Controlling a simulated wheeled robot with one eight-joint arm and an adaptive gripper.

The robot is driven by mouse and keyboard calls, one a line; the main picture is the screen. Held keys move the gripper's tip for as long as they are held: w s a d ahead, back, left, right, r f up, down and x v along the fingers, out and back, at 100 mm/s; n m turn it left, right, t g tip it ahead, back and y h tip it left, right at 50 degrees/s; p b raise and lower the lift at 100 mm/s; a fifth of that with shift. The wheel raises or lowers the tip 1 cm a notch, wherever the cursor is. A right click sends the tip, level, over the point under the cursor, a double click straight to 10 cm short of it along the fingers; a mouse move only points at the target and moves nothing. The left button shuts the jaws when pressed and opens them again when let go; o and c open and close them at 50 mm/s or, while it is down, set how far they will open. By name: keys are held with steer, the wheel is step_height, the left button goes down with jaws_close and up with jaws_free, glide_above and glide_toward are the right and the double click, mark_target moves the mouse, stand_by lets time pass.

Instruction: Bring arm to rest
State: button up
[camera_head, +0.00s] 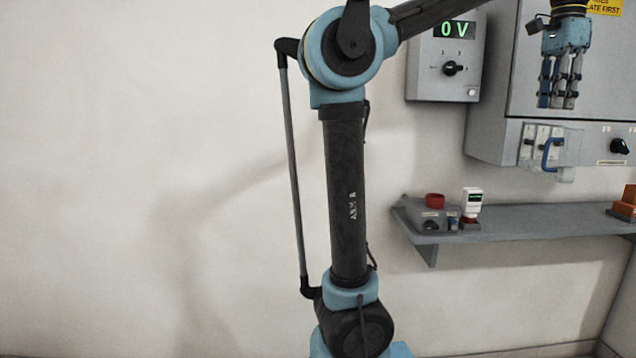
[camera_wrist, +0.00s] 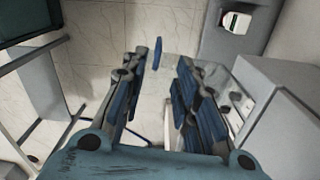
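My arm (camera_head: 345,190) stands upright in the middle of the head view, then bends over to the upper right. My gripper (camera_head: 559,100) hangs fingers down in front of the grey cabinet (camera_head: 520,85), above a blue handle (camera_head: 548,154). In the wrist view my gripper (camera_wrist: 158,95) has its blue and grey fingers spread apart, with nothing held between them. A blue piece (camera_wrist: 157,53), likely the handle, shows beyond the fingertips and apart from them.
A grey box (camera_head: 447,60) with a knob reads "0 V". A black knob (camera_head: 620,146) sits right of the handle. Below, a wall shelf (camera_head: 530,222) bears a red-topped box (camera_head: 430,212), a white device (camera_head: 472,203) and an orange object (camera_head: 628,200). Left of my arm is bare wall.

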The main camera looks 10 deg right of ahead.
steer(key=w+a+f+n, duration=0.7)
steer(key=w+a+f, duration=0.7)
steer(key=w, duration=0.4)
steer(key=w+a+f+n+t, duration=0.1)
steer(key=w+a+f+n, duration=0.15)
steer(key=a+f, duration=0.45)
steer(key=w+a+f+n, duration=0.2)
steer(key=a+f+n, duration=0.2)
steer(key=a+f, duration=0.3)
steer(key=s+a+f+n, duration=0.3)
steer(key=a+f+n, duration=0.1)
steer(key=a+f, duration=0.5)
steer(key=s+a+f+n+t, duration=0.1)
steer(key=s+a+f+n, duration=0.3)
steer(key=a+f, duration=0.5)
steer(key=shift+s+f, duration=0.15)
steer(key=shift+f, duration=1.85)
